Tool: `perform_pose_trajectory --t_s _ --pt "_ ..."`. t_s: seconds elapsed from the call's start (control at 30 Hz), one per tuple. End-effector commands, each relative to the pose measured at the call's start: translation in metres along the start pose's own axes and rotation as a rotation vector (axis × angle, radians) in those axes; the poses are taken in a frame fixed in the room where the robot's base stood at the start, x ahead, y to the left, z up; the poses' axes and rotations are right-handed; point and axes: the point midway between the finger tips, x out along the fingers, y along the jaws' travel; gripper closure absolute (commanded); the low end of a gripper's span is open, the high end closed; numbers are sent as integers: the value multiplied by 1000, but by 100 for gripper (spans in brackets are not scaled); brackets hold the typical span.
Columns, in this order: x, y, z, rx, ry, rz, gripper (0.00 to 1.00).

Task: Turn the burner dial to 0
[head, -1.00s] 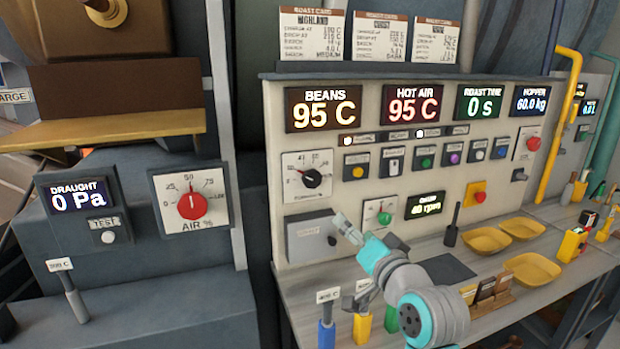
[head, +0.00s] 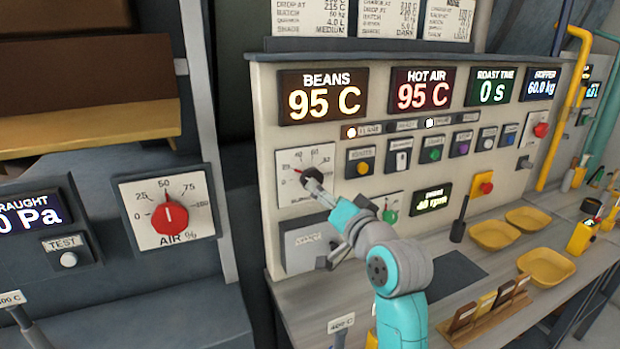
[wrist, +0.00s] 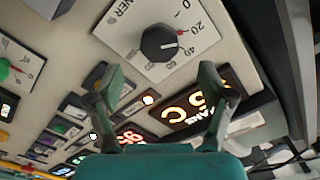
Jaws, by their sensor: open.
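The burner dial (head: 312,178) is a black knob on a white scale plate at the left of the control panel. In the wrist view the black knob (wrist: 161,43) shows clearly, with a red mark on its rim side toward 20; its exact reading is hard to tell. My gripper (head: 318,190) is at the dial in the head view and partly covers it. In the wrist view my gripper (wrist: 162,82) is open and empty, its fingers spread wide. The knob lies beyond the fingertips, roughly centred between them; I see no contact.
A grey box (head: 309,243) sits below the dial, and a green knob (head: 389,215) is to its lower right. Coloured buttons (head: 433,151) run along the panel to the right. Yellow trays (head: 493,236) and a card holder (head: 488,312) stand on the counter.

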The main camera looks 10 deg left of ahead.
Motion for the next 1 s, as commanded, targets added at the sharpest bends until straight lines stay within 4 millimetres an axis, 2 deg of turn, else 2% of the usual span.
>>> perform_pose_trajectory --t_s 0.2,0.4,0.6,0.9,0.97,1.0 --pt "41 0 0 0 -1 0 20" --pt "69 0 0 -1 -1 1 20" --pt "83 0 0 -1 -1 1 20" --pt "85 0 0 -1 0 1 20" --pt "85 0 0 -1 0 1 32" --pt "85 0 0 -1 0 1 42"
